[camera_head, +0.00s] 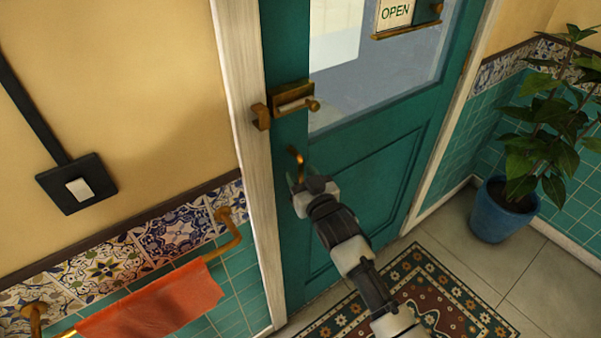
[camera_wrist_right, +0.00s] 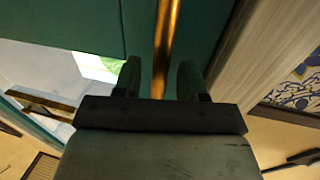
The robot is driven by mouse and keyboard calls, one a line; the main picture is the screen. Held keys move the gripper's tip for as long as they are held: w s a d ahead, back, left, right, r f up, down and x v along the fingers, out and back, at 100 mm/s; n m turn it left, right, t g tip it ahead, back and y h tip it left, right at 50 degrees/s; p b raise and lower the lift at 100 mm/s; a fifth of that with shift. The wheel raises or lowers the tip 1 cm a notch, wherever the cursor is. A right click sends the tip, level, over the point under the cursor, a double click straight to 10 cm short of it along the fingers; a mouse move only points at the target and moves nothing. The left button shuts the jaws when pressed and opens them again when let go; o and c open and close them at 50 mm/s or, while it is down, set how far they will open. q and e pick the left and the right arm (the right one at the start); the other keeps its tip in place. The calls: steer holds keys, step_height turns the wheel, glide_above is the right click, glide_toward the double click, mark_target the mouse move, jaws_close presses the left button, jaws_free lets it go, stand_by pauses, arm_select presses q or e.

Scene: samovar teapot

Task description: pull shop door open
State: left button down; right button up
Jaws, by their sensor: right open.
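The shop door (camera_head: 370,180) is teal with a glass pane and stands in its pale wooden frame (camera_head: 246,120); it looks closed. Its brass handle (camera_head: 296,156) is on the left side of the door, below the latch, and is partly hidden by my right gripper (camera_head: 299,182). In the right wrist view the handle is a vertical brass bar (camera_wrist_right: 166,40) running between the two fingers of my right gripper (camera_wrist_right: 159,78). The fingers are open, with gaps beside the bar. My left gripper is not in view.
A brass bolt latch (camera_head: 293,99) sits above the handle at the frame. A patterned mat (camera_head: 420,300) lies before the door. A potted plant (camera_head: 505,208) stands at right. A red towel (camera_head: 150,305) hangs on a rail at left.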

steer(key=shift+w+a, duration=0.15)
steer(key=shift+w, duration=0.25)
jaws_close()
steer(key=shift+s, duration=0.1)
